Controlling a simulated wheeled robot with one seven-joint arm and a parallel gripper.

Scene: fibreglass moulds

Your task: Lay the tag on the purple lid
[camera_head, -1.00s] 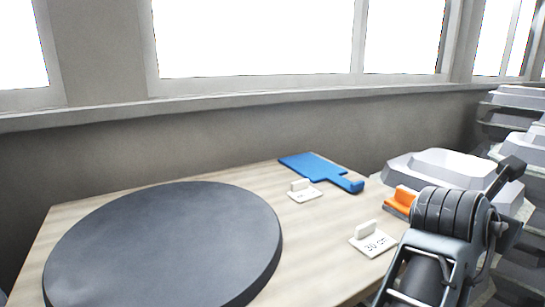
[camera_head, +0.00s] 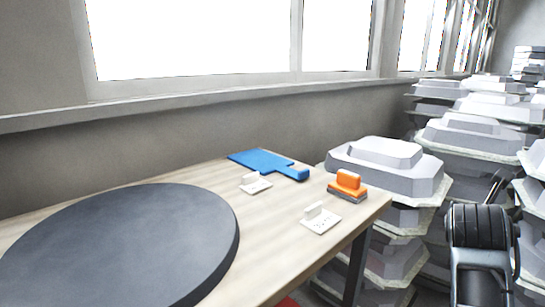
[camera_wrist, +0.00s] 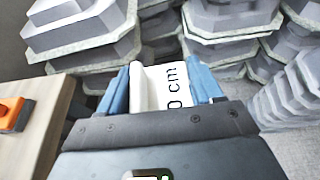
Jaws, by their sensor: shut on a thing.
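My gripper (camera_wrist: 162,90) is shut on a white tag (camera_wrist: 168,82) with a raised grip; the part of its print that shows reads "0 cm". The blue fingers stand on either side of the tag, and it is held clear of the table. In the head view my arm is at the lower right, and neither the gripper's fingers nor the held tag can be made out there. Two other white tags lie on the table, one near the right edge (camera_head: 320,219) and one beside the blue board (camera_head: 255,184). No purple lid is in view.
The wooden table (camera_head: 262,255) bears a large dark disc (camera_head: 125,245), a blue board with a handle (camera_head: 262,162) and an orange-handled block (camera_head: 347,186). Stacks of grey moulds (camera_head: 385,170) crowd the right side. A bare strip of table lies right of the disc.

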